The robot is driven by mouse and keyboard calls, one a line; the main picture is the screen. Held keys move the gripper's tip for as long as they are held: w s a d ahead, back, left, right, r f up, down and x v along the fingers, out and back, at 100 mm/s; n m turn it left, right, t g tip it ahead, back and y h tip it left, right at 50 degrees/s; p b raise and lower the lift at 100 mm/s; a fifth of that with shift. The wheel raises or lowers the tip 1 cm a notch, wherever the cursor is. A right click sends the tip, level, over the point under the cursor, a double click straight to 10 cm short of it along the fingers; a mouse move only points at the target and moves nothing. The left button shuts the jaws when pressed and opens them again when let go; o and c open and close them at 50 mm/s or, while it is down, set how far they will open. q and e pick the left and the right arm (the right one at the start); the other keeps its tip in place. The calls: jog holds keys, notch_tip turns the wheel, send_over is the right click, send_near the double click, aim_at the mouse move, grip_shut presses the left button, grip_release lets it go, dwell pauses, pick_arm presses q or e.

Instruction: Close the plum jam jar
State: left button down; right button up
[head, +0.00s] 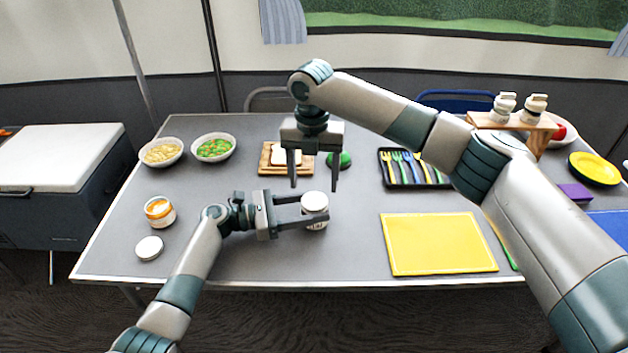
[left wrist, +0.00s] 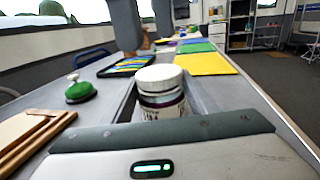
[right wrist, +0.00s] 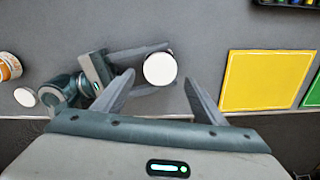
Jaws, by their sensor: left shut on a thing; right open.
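A jar with dark purple contents and a white label, the plum jam jar (head: 316,222), stands upright on the table. My left gripper (head: 315,208) is shut on its sides. A white lid (head: 314,201) sits on top of the jar; it also shows in the left wrist view (left wrist: 158,75). I cannot tell whether it is screwed tight. My right gripper (head: 314,187) points down, open and empty, above the jar. In the right wrist view the round lid (right wrist: 160,69) lies between its fingertips, with the fingers apart from it.
An open orange jam jar (head: 159,211) and a loose white lid (head: 149,248) are at the left. A yellow mat (head: 438,244) lies to the right. A green bell (head: 339,160), a bread board (head: 270,170) and a cutlery tray (head: 388,181) are behind.

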aim_at(314, 200)
notch_tip(314, 200, up, 3)
jog(key=shift+f+n, duration=0.1)
jog(key=shift+n, duration=0.8)
jog(key=shift+f, duration=4)
jog(key=shift+c, duration=0.4)
jog(key=c, duration=1)
